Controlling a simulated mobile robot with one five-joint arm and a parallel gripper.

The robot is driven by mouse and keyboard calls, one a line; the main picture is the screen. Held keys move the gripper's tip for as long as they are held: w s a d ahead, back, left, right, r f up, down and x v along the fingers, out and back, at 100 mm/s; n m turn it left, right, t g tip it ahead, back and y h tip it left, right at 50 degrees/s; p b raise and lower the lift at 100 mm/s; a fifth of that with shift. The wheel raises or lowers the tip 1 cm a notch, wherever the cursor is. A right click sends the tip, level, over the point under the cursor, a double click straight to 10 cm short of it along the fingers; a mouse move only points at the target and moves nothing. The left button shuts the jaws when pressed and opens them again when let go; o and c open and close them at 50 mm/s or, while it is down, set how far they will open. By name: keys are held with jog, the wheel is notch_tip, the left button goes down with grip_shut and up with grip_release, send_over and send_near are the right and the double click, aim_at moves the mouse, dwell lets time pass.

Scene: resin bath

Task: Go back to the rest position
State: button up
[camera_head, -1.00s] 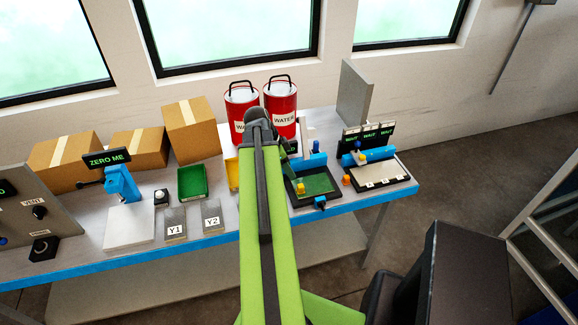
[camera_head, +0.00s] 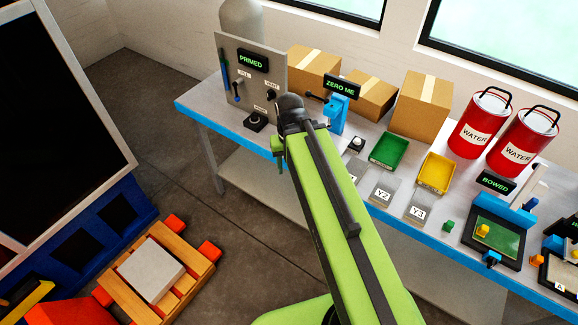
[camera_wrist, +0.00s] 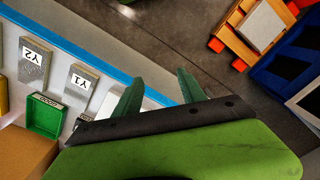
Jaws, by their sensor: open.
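My gripper (camera_wrist: 158,95) shows in the wrist view with its two dark green fingers apart and nothing between them. It is above the front blue edge of the workbench, with the dark floor beyond. In the head view my green arm reaches up the middle and hides part of the bench. The gripper fingers are mostly hidden there behind the arm's end.
The workbench (camera_head: 218,100) holds a control panel reading PRIMED (camera_head: 252,62), a green tray (camera_head: 388,150), a yellow tray (camera_head: 436,172), cardboard boxes (camera_head: 422,103) and red water cans (camera_head: 478,124). An orange pallet (camera_head: 190,262) stands on the floor at left. Floor between is open.

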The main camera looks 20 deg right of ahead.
jog(key=shift+a+n, duration=0.4)
jog(key=shift+a, duration=0.45)
jog(key=shift+s+f+b, duration=0.1)
jog(key=shift+f+b, duration=0.7)
jog(key=shift+b, duration=0.05)
